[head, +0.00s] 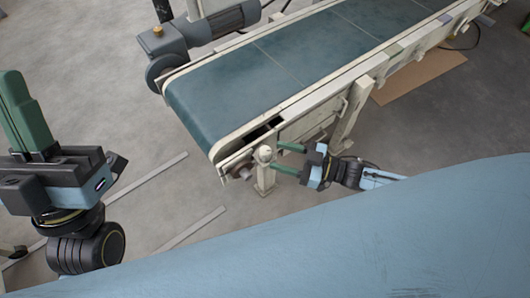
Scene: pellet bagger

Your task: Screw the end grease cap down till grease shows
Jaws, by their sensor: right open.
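The conveyor's near end carries a small rounded cream fitting (263,154) at the side frame; I cannot tell for sure whether this is the end grease cap. A dull brownish round part (240,173) sits just left of it. No grease can be made out at this size. My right gripper (277,158) is open, its two green fingers pointing left toward the cream fitting, one above the other. Whether they touch it is too small to tell. My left gripper (24,112) is at the far left, away from the conveyor, green fingers pointing up; its opening is unclear.
The conveyor with its teal belt (290,60) runs up to the top right. A grey motor (222,20) and a brass-coloured cap (158,31) are at its far side. A cardboard sheet (420,76) lies on the floor at right. Floor at left is mostly clear.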

